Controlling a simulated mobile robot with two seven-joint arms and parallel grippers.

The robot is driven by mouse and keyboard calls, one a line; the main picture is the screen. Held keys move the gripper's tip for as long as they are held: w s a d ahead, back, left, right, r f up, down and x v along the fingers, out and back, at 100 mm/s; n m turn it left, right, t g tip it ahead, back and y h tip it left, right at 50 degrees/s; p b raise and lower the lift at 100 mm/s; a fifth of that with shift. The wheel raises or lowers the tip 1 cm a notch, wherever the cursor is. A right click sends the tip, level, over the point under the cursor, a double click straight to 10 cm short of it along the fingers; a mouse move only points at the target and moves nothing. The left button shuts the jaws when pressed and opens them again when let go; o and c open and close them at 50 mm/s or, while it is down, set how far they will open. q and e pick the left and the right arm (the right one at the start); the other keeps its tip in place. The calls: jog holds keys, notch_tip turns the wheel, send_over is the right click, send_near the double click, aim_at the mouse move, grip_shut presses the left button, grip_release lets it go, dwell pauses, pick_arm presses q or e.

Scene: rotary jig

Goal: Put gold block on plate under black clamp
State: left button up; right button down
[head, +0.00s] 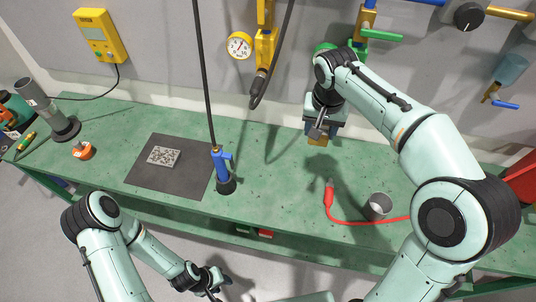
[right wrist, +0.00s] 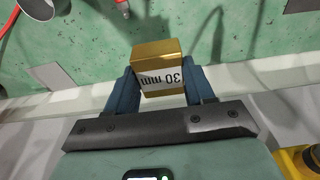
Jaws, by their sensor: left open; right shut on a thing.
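The gold block (right wrist: 160,62), with a white "30 mm" label, is between the two blue fingers of my right gripper (right wrist: 160,85), which is shut on it. In the head view the gold block (head: 317,139) shows below the right gripper (head: 318,128), held up near the back of the green bench, partly hidden. My left gripper (head: 215,283) is open and empty, low in front of the bench. A speckled grey plate (head: 163,156) lies on a dark mat (head: 150,182) at the left. I cannot make out a black clamp.
A blue-handled tool (head: 222,168) hangs on a black cable by the mat. A red lead (head: 329,197) and a grey cup (head: 378,206) are at right on the green bench (head: 280,185). An orange item (head: 82,150) and a grey cylinder (head: 55,120) stand at left.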

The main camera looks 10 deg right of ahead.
jog(key=shift+s+f, duration=0.1)
jog(key=shift+f, duration=0.25)
jog(key=b, duration=0.2)
send_over(308, 176)
jog(key=f, duration=1.4)
jog(key=shift+s, duration=0.25)
jog(key=shift+f, duration=2.6)
pick_arm(q)
jog(key=s+f, duration=0.2)
jog(key=s, duration=0.1)
jog(key=shift+f, duration=0.4)
pick_arm(e)
jog(key=shift+f, duration=0.15)
pick_arm(q)
jog(key=shift+s+f, duration=0.1)
pick_arm(e)
jog(key=shift+c, duration=2.1)
grip_release()
